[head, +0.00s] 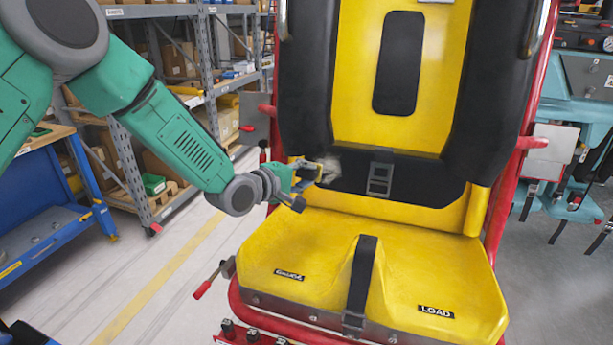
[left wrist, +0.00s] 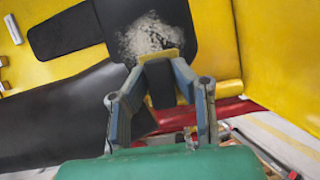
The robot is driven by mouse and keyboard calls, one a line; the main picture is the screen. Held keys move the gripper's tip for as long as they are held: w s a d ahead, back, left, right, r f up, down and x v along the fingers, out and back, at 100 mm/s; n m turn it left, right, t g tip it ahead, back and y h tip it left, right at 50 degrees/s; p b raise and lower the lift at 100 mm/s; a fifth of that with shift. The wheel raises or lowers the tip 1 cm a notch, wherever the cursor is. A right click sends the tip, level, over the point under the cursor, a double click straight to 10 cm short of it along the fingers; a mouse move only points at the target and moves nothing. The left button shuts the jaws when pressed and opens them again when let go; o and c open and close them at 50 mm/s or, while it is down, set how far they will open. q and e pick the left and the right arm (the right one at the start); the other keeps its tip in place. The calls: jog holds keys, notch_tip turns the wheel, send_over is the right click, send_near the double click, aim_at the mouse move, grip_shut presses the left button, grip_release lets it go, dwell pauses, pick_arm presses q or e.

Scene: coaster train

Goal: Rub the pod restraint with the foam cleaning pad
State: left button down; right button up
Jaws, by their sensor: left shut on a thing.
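The pod restraint (head: 305,85) is thick black padding on the yellow seat; its black surface also fills the top middle of the left wrist view (left wrist: 185,15). A pale grey, dusty-looking patch (head: 329,165) marks the black padding, and it shows large in the left wrist view (left wrist: 150,36). My left gripper (head: 305,182) is shut on the foam cleaning pad, whose yellow edge (left wrist: 161,56) shows between the fingertips. The pad is at the patch's lower edge; I cannot tell whether it touches. My right gripper is not in view.
The yellow seat base (head: 420,262) with a black strap (head: 362,275) lies below my gripper. A red frame (head: 520,140) surrounds the seat. A blue workbench (head: 45,200) and shelves with boxes (head: 212,75) stand left.

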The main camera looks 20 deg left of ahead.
pick_arm(q)
jog(key=shift+w+d+f+b, duration=0.1)
jog(key=shift+w+b, duration=0.1)
jog(key=shift+w, duration=0.25)
jog(key=shift+w+f+b, duration=0.1)
jog(key=shift+w+b, duration=0.05)
jog(key=shift+w, duration=0.3)
jog(key=shift+d, duration=0.15)
